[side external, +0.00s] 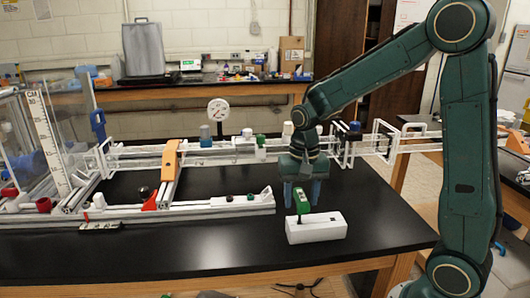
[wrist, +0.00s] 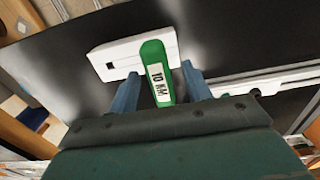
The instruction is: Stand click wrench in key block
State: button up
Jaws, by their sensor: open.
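The click wrench (side external: 302,201) has a green handle, and its white "10 NM" label shows in the wrist view (wrist: 158,84). In the side view it stands roughly upright at the left part of the white key block (side external: 325,231), with a short dark end below the green. I cannot tell how deep that end sits in the block. The key block (wrist: 118,58) also shows in the wrist view, with a dark square hole left of the handle. My gripper (wrist: 160,70) is open, one blue finger on each side of the handle, with visible gaps.
The block stands on the black tabletop near its front right edge (side external: 378,256). A white rail (side external: 225,207) with small parts lies to the left. A white extrusion frame (side external: 240,152) runs behind, with an orange bracket (side external: 170,160) and a dial gauge (side external: 219,110).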

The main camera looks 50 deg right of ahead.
notch_tip(320, 180, up, 12)
dwell(0.5)
jog(key=shift+s, duration=0.1)
jog(key=s+a+n+t, duration=0.2)
jog(key=s+a+n, duration=0.1)
jog(key=s, duration=0.5)
jog(key=s+a+n+t, duration=0.3)
jog(key=s+n, duration=0.3)
jog(key=s, duration=0.1)
jog(key=shift+s+a+f+t, duration=0.2)
jog(key=shift+s+t, duration=0.1)
jog(key=shift+s, duration=0.1)
dwell(2.2)
